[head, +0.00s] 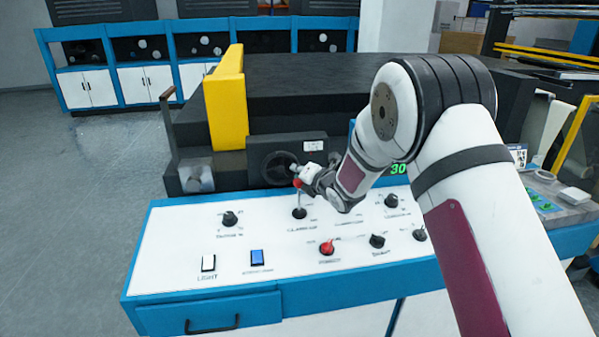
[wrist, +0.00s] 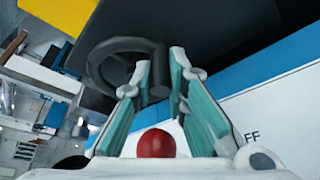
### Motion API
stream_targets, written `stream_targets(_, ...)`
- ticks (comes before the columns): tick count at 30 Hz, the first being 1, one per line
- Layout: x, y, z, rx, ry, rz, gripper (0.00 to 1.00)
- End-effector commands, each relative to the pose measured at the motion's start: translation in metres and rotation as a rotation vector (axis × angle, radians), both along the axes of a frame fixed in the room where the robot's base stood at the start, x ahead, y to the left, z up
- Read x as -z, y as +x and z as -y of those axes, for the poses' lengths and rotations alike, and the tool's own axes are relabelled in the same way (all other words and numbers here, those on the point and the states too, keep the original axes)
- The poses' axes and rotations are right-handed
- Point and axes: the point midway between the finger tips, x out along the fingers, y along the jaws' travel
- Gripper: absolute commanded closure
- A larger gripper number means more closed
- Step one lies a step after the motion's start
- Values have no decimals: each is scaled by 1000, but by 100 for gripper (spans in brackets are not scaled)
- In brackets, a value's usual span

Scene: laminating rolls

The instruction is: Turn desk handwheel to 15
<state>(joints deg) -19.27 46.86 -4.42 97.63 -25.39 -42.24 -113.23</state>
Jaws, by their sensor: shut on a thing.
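The desk handwheel (head: 266,170) is a dark, spoked wheel on the black front of the machine, just behind the white control panel. It also shows in the wrist view (wrist: 104,56), tilted, beyond my fingers. My gripper (head: 299,172) is at the wheel's right side, and its tips partly cover the rim in the head view. In the wrist view my two teal-padded fingers (wrist: 160,72) close around the dark handle (wrist: 158,86) at the wheel's edge. A green display (head: 398,169) behind my arm reads 30.
A lever with a red ball (head: 298,183) stands right below my gripper; the ball also shows low between my fingers in the wrist view (wrist: 156,144). The white panel (head: 180,240) carries several knobs. A yellow post (head: 226,105) rises left of the wheel.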

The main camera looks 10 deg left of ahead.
Motion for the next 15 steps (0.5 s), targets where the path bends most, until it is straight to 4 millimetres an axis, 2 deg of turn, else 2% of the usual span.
stream_targets(8, 14, 2, 2, 2, 184, -54, 100)
stream_targets(15, 14, 0, 1, 0, 259, -75, 100)
